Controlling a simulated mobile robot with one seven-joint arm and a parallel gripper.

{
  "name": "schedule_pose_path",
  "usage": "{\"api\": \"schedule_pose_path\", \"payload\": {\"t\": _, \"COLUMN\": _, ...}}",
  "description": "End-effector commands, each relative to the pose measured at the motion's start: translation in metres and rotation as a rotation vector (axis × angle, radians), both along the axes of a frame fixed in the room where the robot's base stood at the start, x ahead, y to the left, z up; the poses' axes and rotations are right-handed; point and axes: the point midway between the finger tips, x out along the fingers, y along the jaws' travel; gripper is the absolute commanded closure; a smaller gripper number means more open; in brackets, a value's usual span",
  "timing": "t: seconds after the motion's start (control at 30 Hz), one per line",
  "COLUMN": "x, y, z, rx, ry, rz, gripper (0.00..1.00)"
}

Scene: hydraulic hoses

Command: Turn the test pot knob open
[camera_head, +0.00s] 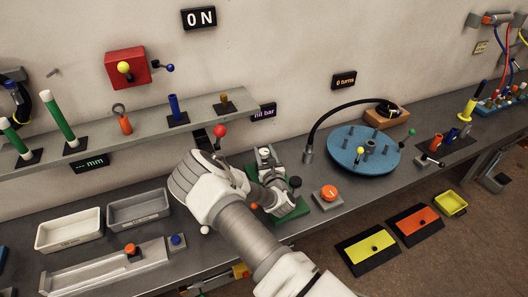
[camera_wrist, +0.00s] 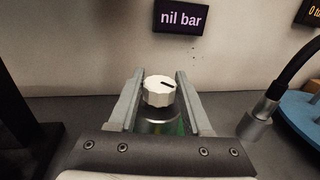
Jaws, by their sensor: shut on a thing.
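The test pot knob (camera_wrist: 158,92) is white and ribbed, with a black mark on its top that points to the right. It sits on a round metal body with green below, in the wrist view. My gripper (camera_wrist: 160,76) has one finger on each side of the knob and is shut on it. In the head view my gripper (camera_head: 266,158) is at the back of the bench, and its fingers and my arm mostly hide the knob and pot. The display (camera_wrist: 181,18) on the wall behind reads "nil bar"; it also shows in the head view (camera_head: 263,112).
A red-balled lever (camera_head: 219,131) stands just left of my gripper. A black-knobbed lever (camera_head: 295,183) and an orange button (camera_head: 329,193) are to its right. A black hose (camera_wrist: 290,72) rises beside a blue round table (camera_head: 364,150). A shelf (camera_head: 100,138) runs along the wall at left.

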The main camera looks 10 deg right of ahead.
Motion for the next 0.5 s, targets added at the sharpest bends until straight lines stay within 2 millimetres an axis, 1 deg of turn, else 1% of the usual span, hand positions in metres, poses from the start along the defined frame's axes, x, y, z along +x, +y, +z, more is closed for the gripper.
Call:
{"api": "schedule_pose_path", "payload": {"t": 0.03, "x": -0.0001, "y": 0.0002, "z": -0.0005, "rx": -0.001, "ry": 0.001, "rz": 0.000, "gripper": 1.00}}
{"api": "schedule_pose_path", "payload": {"t": 0.07, "x": -0.0001, "y": 0.0001, "z": -0.0004, "rx": -0.001, "ry": 0.001, "rz": 0.000, "gripper": 0.49}}
{"api": "schedule_pose_path", "payload": {"t": 0.2, "x": -0.0001, "y": 0.0001, "z": -0.0002, "rx": -0.001, "ry": 0.000, "rz": 0.000, "gripper": 0.24}}
{"api": "schedule_pose_path", "payload": {"t": 0.23, "x": -0.0001, "y": 0.0001, "z": -0.0002, "rx": -0.001, "ry": 0.000, "rz": -0.001, "gripper": 0.21}}
{"api": "schedule_pose_path", "payload": {"t": 0.5, "x": 0.0001, "y": 0.0001, "z": 0.0006, "rx": -0.001, "ry": 0.000, "rz": -0.001, "gripper": 0.21}}
